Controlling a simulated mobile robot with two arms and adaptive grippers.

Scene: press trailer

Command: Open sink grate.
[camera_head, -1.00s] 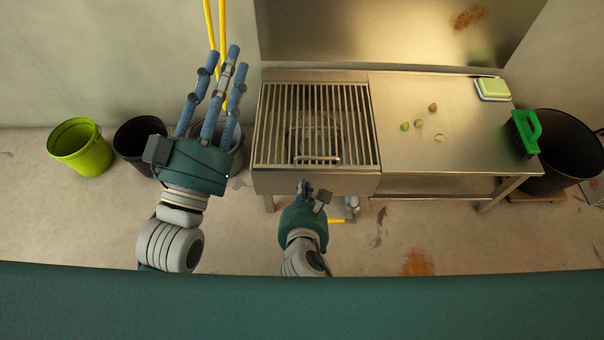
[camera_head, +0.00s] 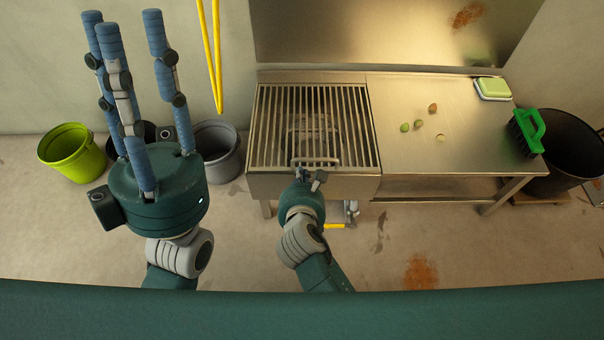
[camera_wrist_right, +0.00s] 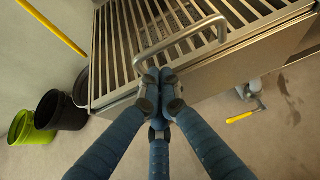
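The sink grate (camera_head: 279,125) is a set of metal bars lying flat over the sink at the left of the steel table. Its handle (camera_head: 316,161) is a metal loop at the front edge; the handle also shows in the right wrist view (camera_wrist_right: 182,36). My right gripper (camera_head: 307,178) is at the sink's front edge, just below the handle. In the right wrist view its fingertips (camera_wrist_right: 160,88) are drawn together by the handle's near-left part; whether they grip it is unclear. My left gripper (camera_head: 127,22) is open and empty, fingers spread, left of the sink.
Food scraps (camera_head: 418,124), a sponge (camera_head: 492,88) and a green brush (camera_head: 526,132) are on the right worktop. A green bucket (camera_head: 72,152) and a grey bucket (camera_head: 218,150) stand left of the sink. A black bin (camera_head: 575,145) stands at the right.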

